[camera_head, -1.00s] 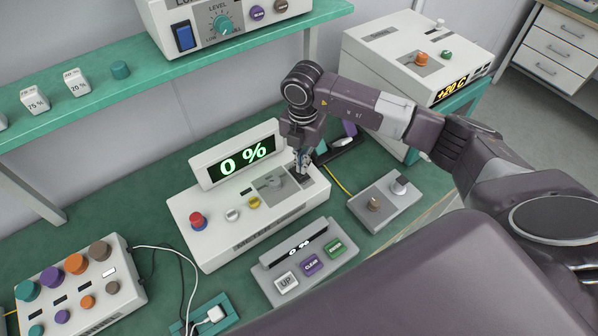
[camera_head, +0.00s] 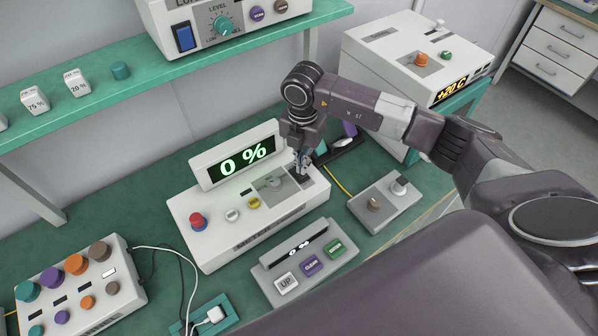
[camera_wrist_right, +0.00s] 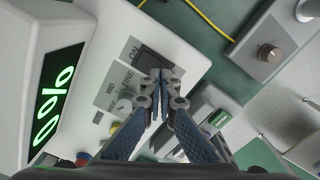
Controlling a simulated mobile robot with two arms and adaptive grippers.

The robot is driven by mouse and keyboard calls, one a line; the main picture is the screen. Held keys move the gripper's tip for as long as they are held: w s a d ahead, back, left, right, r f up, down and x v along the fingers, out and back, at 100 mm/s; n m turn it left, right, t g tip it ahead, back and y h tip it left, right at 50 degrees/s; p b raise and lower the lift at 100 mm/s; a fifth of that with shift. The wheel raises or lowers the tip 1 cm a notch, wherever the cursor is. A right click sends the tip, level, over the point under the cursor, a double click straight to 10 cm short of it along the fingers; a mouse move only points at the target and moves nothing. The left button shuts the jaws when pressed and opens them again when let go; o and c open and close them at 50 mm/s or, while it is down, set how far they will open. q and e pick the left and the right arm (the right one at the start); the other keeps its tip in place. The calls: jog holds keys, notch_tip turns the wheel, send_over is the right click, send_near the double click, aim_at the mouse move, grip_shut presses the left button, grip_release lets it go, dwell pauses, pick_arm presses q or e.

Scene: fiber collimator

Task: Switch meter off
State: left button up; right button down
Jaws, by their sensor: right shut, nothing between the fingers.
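The white meter (camera_head: 225,240) stands on the green bench, its raised display (camera_head: 243,157) lit with a green "0 %". A red-and-blue knob (camera_head: 198,220), a white knob, a yellow knob and a grey panel (camera_head: 268,190) are on its top. My right gripper (camera_head: 301,168) is over the meter's right end. In the right wrist view its fingertips (camera_wrist_right: 161,75) are shut together and empty, at a dark switch (camera_wrist_right: 153,62) beside the "ON" label (camera_wrist_right: 133,48). The fingers partly hide the switch. I cannot tell whether they touch it. My left gripper is not in view.
A grey box with "UP", "CLEAR" and green buttons (camera_head: 301,262) lies in front of the meter. A grey knob box (camera_head: 385,205) with a yellow cable is at right. A knob panel (camera_head: 80,290) is at left, and a shelf (camera_head: 150,80) runs above.

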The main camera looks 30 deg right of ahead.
jog(key=shift+f+b, duration=0.9)
jog(key=shift+f, duration=0.25)
dwell(0.4)
jog(key=shift+r+p, duration=2.5)
jog(key=shift+r, duration=1.1)
jog(key=shift+f, duration=0.1)
